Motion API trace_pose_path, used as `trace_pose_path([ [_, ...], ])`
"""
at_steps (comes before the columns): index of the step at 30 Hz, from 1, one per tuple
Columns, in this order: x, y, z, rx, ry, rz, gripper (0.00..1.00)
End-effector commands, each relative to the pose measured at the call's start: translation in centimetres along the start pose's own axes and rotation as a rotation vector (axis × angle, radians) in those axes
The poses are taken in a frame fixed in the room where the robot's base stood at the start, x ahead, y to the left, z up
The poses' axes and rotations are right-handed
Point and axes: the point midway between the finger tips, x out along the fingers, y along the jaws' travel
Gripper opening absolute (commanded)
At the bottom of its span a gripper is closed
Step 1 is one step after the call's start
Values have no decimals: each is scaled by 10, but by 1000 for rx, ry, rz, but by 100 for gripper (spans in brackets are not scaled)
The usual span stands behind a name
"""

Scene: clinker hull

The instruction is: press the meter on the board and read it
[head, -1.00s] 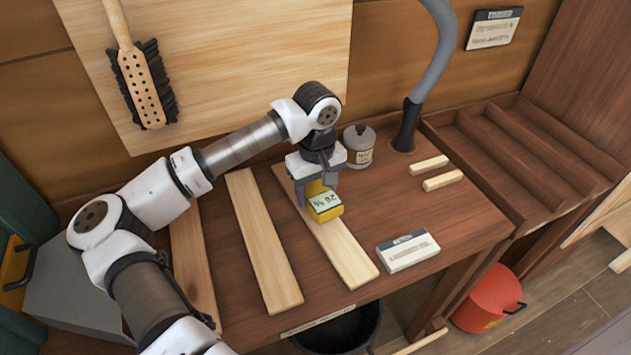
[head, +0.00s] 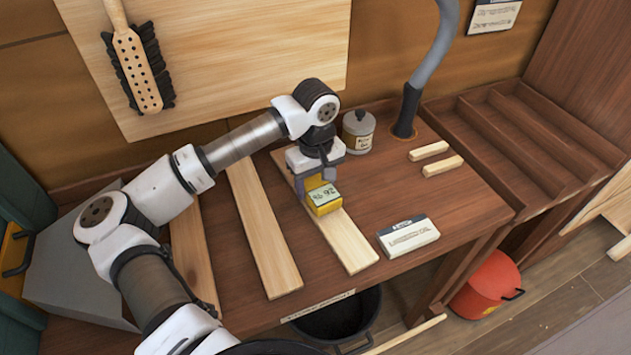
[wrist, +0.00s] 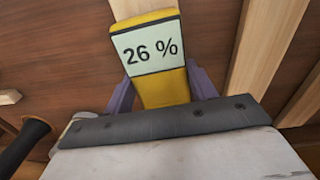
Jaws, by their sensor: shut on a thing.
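My gripper (head: 316,184) is shut on the yellow meter (head: 325,207), with a purple finger on each side of it. In the wrist view the meter (wrist: 163,88) has a pale display with dark digits reading 26 %. The meter is over the rightmost pale board (head: 348,243) on the bench, with its end down at the board. Whether it presses firmly on the wood cannot be told. My gripper hides part of the board behind the meter.
Another pale board (head: 262,230) lies to the left. A lidded jar (head: 358,132) stands close behind my gripper. A white labelled block (head: 408,236) and two short sticks (head: 436,158) lie to the right. A grey hose (head: 425,70) rises at the back.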

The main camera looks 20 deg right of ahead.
Motion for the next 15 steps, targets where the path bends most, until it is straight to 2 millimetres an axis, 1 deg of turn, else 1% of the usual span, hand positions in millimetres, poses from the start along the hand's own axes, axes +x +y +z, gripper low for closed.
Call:
trace_pose_path([
  [15, 5, 0, 0, 0, 0, 0, 29],
])
